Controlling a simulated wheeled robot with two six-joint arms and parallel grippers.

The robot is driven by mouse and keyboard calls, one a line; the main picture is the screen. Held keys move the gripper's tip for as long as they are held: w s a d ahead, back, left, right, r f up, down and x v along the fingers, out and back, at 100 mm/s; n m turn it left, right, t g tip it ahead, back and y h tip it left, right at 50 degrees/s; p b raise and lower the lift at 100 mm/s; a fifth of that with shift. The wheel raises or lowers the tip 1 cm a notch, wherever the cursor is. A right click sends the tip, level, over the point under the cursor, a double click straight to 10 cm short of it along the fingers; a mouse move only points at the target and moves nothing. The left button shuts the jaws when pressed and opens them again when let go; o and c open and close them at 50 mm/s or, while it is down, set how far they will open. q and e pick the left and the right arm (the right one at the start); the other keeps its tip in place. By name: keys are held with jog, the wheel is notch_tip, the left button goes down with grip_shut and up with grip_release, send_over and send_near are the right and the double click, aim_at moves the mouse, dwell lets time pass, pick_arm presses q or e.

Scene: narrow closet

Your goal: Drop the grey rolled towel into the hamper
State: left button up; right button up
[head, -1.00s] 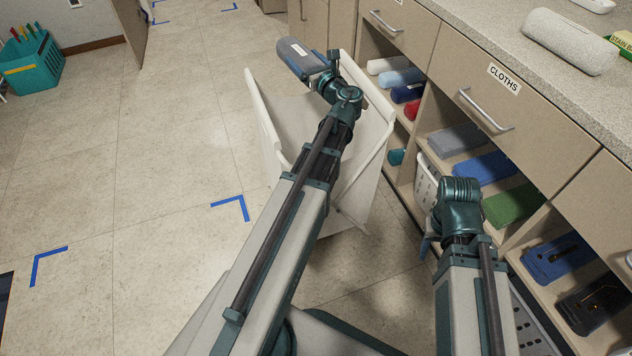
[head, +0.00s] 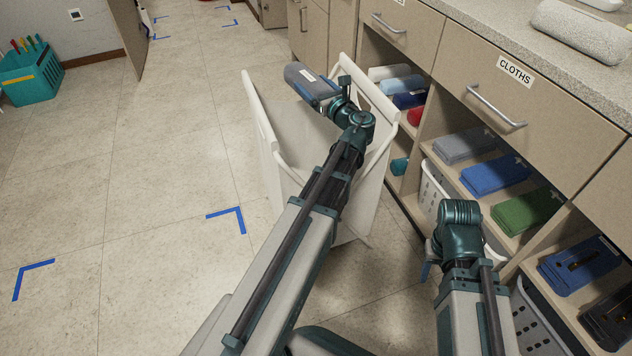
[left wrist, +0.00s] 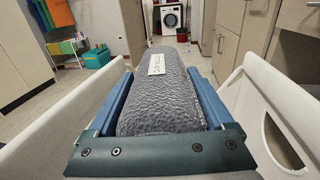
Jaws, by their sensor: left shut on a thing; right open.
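The grey rolled towel (head: 309,82) is held in my left gripper (head: 330,92), above the open top of the white hamper (head: 263,115). In the left wrist view the towel (left wrist: 165,95) lies between the two blue fingers, with a small white label on top. The hamper's white walls (left wrist: 75,115) show on both sides of the gripper there. My right gripper (head: 428,262) is at the lower right of the head view, low in front of the shelves; its fingers are mostly hidden behind its wrist.
A cabinet with drawers (head: 510,85) and open shelves of folded cloths (head: 495,172) runs along the right. A white basket (head: 434,195) stands beside the hamper. A teal caddy (head: 32,75) is on the floor at far left.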

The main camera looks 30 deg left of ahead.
pick_arm(q)
notch_tip(320, 180, down, 3)
jog(key=shift+f+b, duration=0.15)
jog(key=shift+b, duration=1.05)
jog(key=o, duration=1.4)
jog(key=shift+c, duration=0.2)
jog(key=v, duration=1.4)
jog(key=shift+w, duration=0.1)
